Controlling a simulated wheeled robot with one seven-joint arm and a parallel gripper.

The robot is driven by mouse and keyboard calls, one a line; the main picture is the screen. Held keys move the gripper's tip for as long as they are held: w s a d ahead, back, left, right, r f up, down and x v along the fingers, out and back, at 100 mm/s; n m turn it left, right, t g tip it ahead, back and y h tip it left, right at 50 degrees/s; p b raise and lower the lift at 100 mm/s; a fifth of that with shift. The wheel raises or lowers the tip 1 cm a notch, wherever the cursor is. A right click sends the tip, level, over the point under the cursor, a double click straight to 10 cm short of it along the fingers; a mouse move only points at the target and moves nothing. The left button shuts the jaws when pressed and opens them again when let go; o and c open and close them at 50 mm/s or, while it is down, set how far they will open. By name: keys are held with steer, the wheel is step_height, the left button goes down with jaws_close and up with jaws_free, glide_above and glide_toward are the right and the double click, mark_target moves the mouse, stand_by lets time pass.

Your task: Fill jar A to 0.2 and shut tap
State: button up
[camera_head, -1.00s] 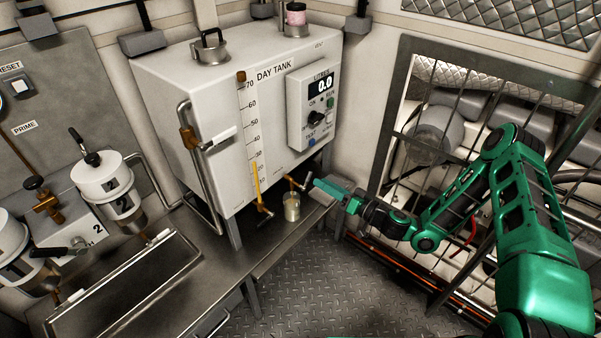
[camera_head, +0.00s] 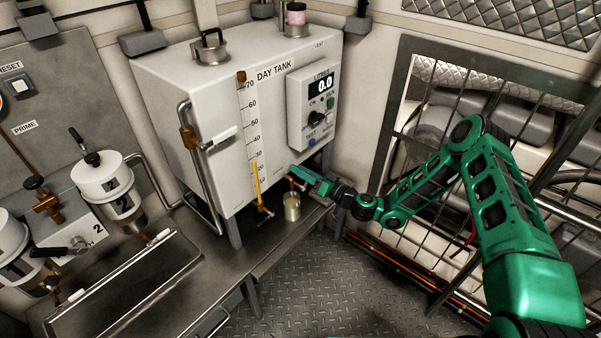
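A small metal jar (camera_head: 292,207) stands upright on the steel bench under the front of the white day tank (camera_head: 206,120); I cannot read any letter on it. A brass tap (camera_head: 293,183) sits on the tank's lower edge above the jar, partly hidden by my gripper. My gripper (camera_head: 300,174), with green fingers, is at the tap, just above and right of the jar. I cannot tell whether its fingers are open or touch the tap handle. The litres display (camera_head: 323,85) on the tank reads 0.0. The jar's contents are too small to make out.
A second brass outlet (camera_head: 266,212) hangs left of the jar, below the sight gauge (camera_head: 257,178). The steel bench (camera_head: 240,262) runs left to a trough (camera_head: 120,285) and numbered white filters (camera_head: 106,180). A barred guard (camera_head: 400,140) stands at the right.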

jaws_close()
steer(key=shift+w+d+f+m, duration=0.1)
steer(key=shift+d+m, duration=0.05)
steer(key=shift+m, duration=0.15)
steer(key=shift+w+d+f+m, duration=0.25)
steer(key=shift+f+m, duration=0.45)
steer(key=shift+m, duration=1.1)
steer(key=shift+w+d+f+m, duration=0.25)
steer(key=shift+f+m, duration=0.5)
steer(key=shift+m, duration=1.05)
steer(key=shift+w+d+f+m, duration=0.25)
steer(key=shift+f+m, duration=0.45)
steer(key=shift+m, duration=1.1)
steer(key=shift+s+f, duration=0.1)
steer(key=shift+f, duration=0.1)
jaws_free()
steer(key=shift+a, duration=0.1)
steer(key=shift+a+r, duration=0.1)
steer(key=shift+r, duration=0.05)
